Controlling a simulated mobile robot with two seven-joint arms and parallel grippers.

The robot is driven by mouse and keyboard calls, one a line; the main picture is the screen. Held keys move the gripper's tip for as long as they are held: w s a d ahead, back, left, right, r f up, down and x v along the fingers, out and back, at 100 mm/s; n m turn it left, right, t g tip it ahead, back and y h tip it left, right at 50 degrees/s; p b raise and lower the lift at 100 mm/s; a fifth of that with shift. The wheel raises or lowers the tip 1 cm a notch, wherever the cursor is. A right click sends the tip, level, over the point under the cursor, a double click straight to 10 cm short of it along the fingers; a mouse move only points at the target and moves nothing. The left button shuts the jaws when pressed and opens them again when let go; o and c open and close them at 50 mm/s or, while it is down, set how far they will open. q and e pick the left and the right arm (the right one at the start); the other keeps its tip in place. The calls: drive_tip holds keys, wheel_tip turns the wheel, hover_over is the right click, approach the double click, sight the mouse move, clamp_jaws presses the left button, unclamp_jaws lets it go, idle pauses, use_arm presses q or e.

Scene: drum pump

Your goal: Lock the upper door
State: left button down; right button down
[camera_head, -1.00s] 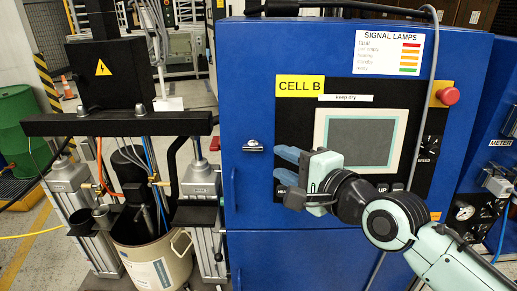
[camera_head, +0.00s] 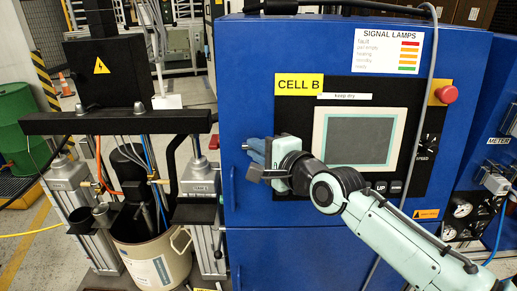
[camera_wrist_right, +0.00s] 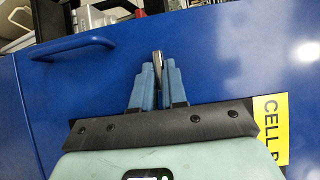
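The upper door (camera_head: 255,110) is the blue front of the Cell B cabinet, and it looks closed. It also fills the wrist view (camera_wrist_right: 215,60). A small metal lock key (camera_wrist_right: 157,66) stands out of the door near its left edge. My right gripper (camera_head: 249,148) is at the lock and hides most of it in the head view. In the right wrist view its blue fingers (camera_wrist_right: 158,72) are close together, one on each side of the key, and look shut on it. My left gripper is not in view.
A blue door handle (camera_wrist_right: 75,47) sits below the lock, beside my gripper. The screen panel (camera_head: 360,138) and red button (camera_head: 447,94) are to the right. The drum pump's frame (camera_head: 120,122) and drum (camera_head: 155,265) stand close on the left.

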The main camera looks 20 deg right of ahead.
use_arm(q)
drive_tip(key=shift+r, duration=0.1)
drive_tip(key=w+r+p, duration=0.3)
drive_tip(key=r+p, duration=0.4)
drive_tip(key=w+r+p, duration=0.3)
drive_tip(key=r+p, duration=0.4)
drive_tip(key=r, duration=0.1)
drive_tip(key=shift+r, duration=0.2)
use_arm(e)
drive_tip(key=shift+w+a+r+n+g+h, duration=0.1)
drive_tip(key=shift+a+r+n+g+h, duration=0.15)
drive_tip(key=shift+n+g+h, duration=1.4)
drive_tip(key=shift+w+a+r+n+g+h, duration=0.25)
drive_tip(key=shift+n+g+h, duration=0.5)
drive_tip(key=shift+n, duration=1.65)
drive_tip(key=shift+a+r+n+g+h, duration=0.1)
drive_tip(key=shift+r+n+g+h, duration=0.2)
drive_tip(key=shift+n+g+h, duration=1.35)
drive_tip(key=shift+n+t, duration=0.4)
drive_tip(key=shift+t, duration=0.25)
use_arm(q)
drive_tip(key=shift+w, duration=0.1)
use_arm(e)
drive_tip(key=c, duration=1.2)
unclamp_jaws()
drive_tip(key=shift+f, duration=0.1)
drive_tip(key=shift+o, duration=0.2)
